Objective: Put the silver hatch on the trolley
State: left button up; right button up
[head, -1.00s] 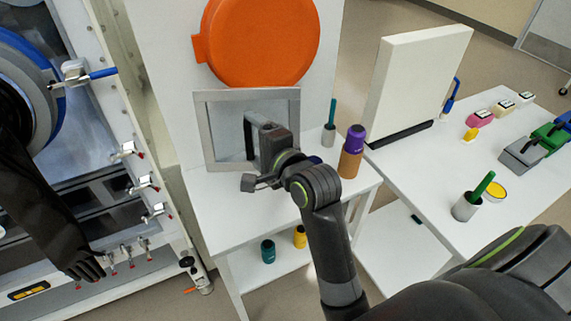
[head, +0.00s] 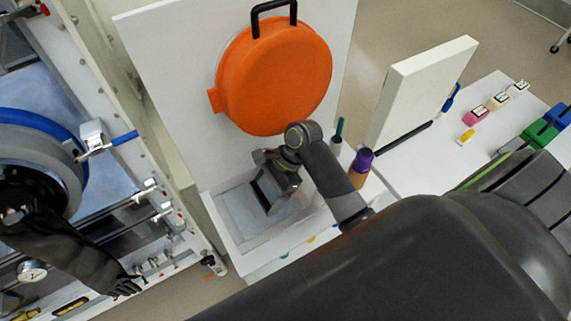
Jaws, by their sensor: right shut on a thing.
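The silver hatch (head: 238,212) is a square metallic panel with a raised frame and a dark handle. My right gripper (head: 268,188) is shut on the handle, and the gripper and arm hide part of the hatch. The hatch is low over the white top of the trolley (head: 250,266), close to its upright white back panel. It looks tilted back, nearly flat; I cannot tell whether it touches the top. My left gripper is not in view.
A round orange hatch (head: 275,75) with a black handle is on the white upright panel (head: 175,70). A purple-capped bottle (head: 361,167) and a green-handled tool (head: 338,133) stand right of my gripper. The glovebox (head: 60,120), with a hanging black glove (head: 70,255), is left.

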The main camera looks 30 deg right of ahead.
aim_at(270, 198)
jog(key=f, duration=0.5)
jog(key=shift+s+f, duration=0.1)
jog(key=shift+s, duration=0.1)
jog(key=shift+f+p, duration=0.55)
jog(key=shift+f, duration=1.65)
jog(key=o, duration=1.3)
jog(key=shift+f, duration=0.1)
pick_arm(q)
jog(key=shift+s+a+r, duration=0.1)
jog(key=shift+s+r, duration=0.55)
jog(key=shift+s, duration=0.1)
pick_arm(e)
jog(key=shift+w+d+r, duration=0.1)
jog(key=shift+d+r, duration=0.2)
jog(key=shift+r, duration=0.15)
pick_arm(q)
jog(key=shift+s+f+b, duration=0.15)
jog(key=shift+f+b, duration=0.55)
pick_arm(e)
jog(key=v, duration=1.1)
jog(key=shift+r, duration=0.1)
